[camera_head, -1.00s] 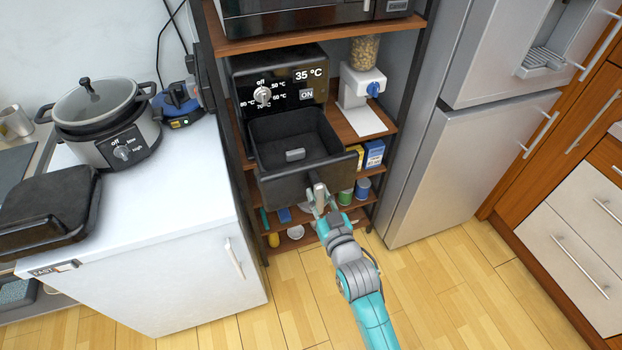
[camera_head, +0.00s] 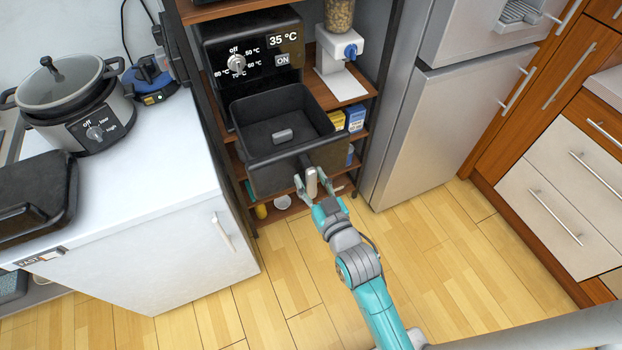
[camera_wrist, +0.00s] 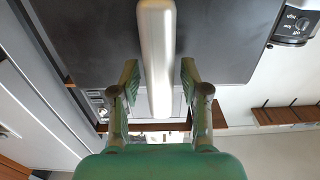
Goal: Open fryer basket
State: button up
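The black air fryer (camera_head: 255,38) stands on a wooden shelf, with a dial and a 35 °C display. Its black basket (camera_head: 260,165) is slid well out of the front, and its empty inside shows from above. The basket's silver handle (camera_head: 311,180) points toward me. My gripper (camera_head: 313,190) is at the handle with one finger on each side. In the wrist view, the handle (camera_wrist: 157,60) runs between the fingers of my gripper (camera_wrist: 160,85), with narrow gaps visible on both sides. The fryer's body behind the basket is partly hidden.
A white counter (camera_head: 150,200) with a slow cooker (camera_head: 75,105) stands at the left. A grey fridge (camera_head: 440,120) stands at the right. A white dispenser (camera_head: 338,55) sits beside the fryer. Small boxes (camera_head: 355,118) are on the shelf below. The wooden floor (camera_head: 430,270) in front is clear.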

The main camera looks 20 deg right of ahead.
dwell(0.3)
jog(key=s, duration=1.2)
dwell(0.4)
jog(key=s+g, duration=0.3)
jog(key=s, duration=2.2)
jog(key=shift+s+f, duration=0.2)
jog(key=shift+f, duration=0.05)
